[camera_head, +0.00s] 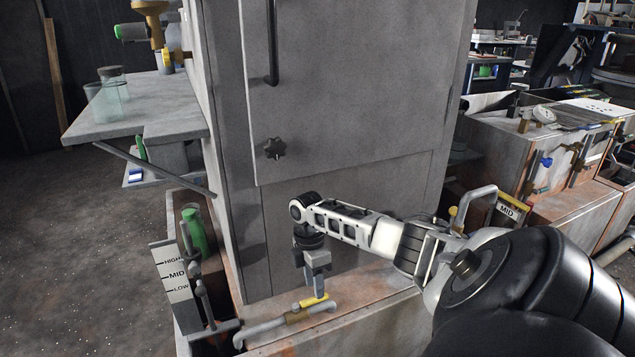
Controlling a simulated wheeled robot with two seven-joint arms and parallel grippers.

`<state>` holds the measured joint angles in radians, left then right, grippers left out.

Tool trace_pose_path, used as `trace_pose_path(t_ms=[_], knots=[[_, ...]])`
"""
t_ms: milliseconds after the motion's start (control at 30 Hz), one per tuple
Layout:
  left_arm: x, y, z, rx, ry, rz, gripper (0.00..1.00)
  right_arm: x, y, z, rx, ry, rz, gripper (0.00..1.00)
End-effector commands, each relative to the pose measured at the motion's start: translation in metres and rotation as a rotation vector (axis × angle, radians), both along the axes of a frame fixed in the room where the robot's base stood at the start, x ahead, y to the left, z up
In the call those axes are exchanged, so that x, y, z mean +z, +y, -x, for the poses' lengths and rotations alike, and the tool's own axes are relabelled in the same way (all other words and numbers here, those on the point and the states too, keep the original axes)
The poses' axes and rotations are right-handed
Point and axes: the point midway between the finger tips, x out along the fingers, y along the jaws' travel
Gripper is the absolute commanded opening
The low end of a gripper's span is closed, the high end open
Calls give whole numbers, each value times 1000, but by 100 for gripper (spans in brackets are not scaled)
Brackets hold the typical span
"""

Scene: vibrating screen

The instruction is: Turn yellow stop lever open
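The yellow stop lever (314,301) sits on a grey pipe (264,331) low in front of the tall grey cabinet, at the bottom centre of the head view. My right arm comes in from the right, and its gripper (318,289) points down right at the lever. The fingertips overlap the lever in this view. They are too small to tell whether they touch or grip it. My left gripper is out of view.
The grey cabinet (345,90) with a black star knob (273,148) rises close behind. A HIGH/MID/LOW gauge plate (176,285) and green bottle (195,232) stand left. A second bent pipe (475,205) and MID sign (507,211) are right. Floor at left is clear.

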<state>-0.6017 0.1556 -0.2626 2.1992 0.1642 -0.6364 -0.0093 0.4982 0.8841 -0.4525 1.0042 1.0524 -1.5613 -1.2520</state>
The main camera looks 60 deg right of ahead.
Motion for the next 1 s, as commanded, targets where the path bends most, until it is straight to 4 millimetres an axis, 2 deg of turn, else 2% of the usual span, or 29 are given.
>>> trace_pose_path(t_ms=[33,100,300,500,700,1000], knots=[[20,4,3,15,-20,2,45,14,6,7,7,5,0,38],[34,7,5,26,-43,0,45,26,13,14,6,7,2,38],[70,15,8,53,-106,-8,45,59,38,34,6,8,1,38],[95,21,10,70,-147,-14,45,76,71,60,6,8,0,38],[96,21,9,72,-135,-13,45,87,95,78,3,6,1,38],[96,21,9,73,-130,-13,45,90,104,85,0,4,0,38]])
